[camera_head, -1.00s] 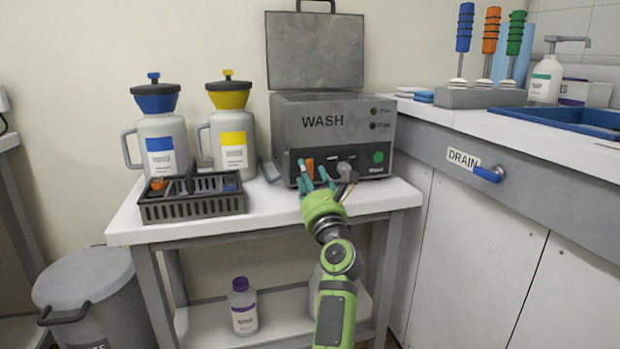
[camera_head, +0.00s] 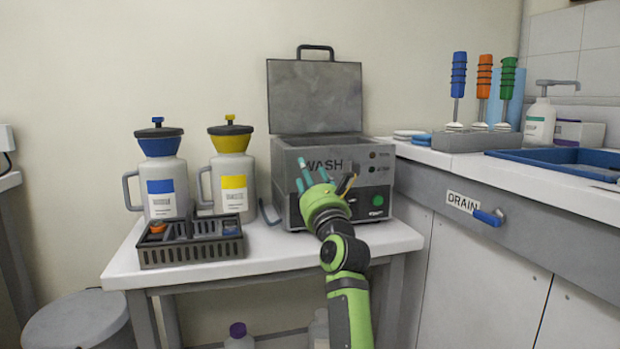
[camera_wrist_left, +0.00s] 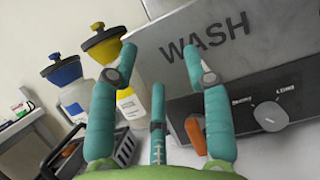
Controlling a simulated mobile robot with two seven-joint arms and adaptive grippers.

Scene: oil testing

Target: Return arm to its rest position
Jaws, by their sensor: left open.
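My left gripper (camera_head: 313,172) is open and empty, its teal fingers spread in front of the grey WASH machine (camera_head: 290,155). My green and black arm reaches up to it from below. In the left wrist view, the fingers of the gripper (camera_wrist_left: 158,58) are spread before the machine's front (camera_wrist_left: 240,75), with nothing between them. An orange part (camera_wrist_left: 196,137) and a grey knob (camera_wrist_left: 285,108) show on the panel behind them. My right gripper is not in view.
The machine's lid (camera_head: 315,97) stands open. Blue-topped (camera_head: 161,175) and yellow-topped (camera_head: 231,175) jugs stand behind a black basket (camera_head: 190,250) on the white table (camera_head: 275,248). A counter with a DRAIN lever (camera_head: 488,217) borders the right.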

